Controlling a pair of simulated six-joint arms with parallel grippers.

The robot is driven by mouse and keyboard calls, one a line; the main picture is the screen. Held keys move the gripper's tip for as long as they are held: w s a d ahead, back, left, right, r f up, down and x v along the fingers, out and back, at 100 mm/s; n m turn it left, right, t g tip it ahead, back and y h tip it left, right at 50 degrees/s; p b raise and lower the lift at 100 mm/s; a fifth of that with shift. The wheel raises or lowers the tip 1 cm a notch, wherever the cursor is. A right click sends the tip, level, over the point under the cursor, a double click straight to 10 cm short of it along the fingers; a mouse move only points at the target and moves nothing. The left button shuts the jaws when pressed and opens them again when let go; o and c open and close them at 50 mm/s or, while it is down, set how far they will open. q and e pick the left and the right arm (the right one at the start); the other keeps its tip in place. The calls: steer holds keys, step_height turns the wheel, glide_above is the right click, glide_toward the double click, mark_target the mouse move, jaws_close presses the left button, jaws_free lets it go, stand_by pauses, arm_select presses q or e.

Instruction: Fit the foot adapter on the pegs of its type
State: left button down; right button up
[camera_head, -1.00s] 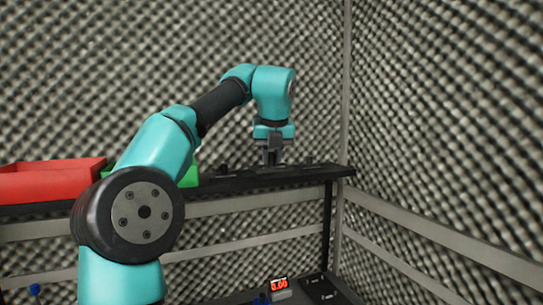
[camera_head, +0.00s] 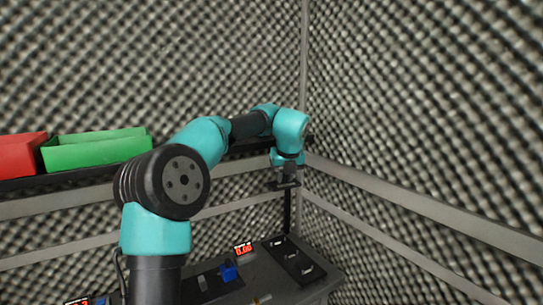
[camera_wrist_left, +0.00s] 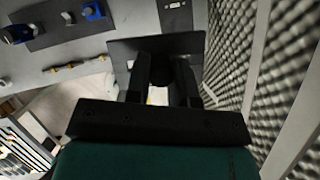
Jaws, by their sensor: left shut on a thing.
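My left gripper (camera_head: 287,175) points down beyond the bench. It is shut on a dark flat plate (camera_head: 284,186), which looks like the foot adapter. In the left wrist view the gripper's two black fingers (camera_wrist_left: 164,75) meet the dark plate (camera_wrist_left: 205,47), which spreads out past them. The plate's underside is hidden. A black board with several light pegs or fittings (camera_head: 296,258) lies on the bench's right part, below and apart from the held plate. The pegs' types are too small to tell. My right gripper is not in view.
A grey bench (camera_head: 265,285) carries a red digital display (camera_head: 243,249) and a blue part (camera_head: 228,271). A shelf behind holds a green bin (camera_head: 95,150) and a red bin (camera_head: 20,155). Foam walls with grey rails close in behind and to the right.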

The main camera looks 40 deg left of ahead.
arm_select(q)
steer(key=w+a+f, duration=0.1)
steer(key=w+f, duration=0.4)
steer(key=f, duration=0.8)
steer(key=w+a+f+n, duration=0.1)
steer(key=w+f, duration=0.4)
steer(key=f, duration=0.9)
steer(key=shift+w+a, duration=0.15)
steer(key=shift+a, duration=0.05)
steer(key=shift+f, duration=0.2)
steer(key=shift+f, duration=2.75)
steer(key=shift+f, duration=1.3)
steer(key=c, duration=0.9)
jaws_free()
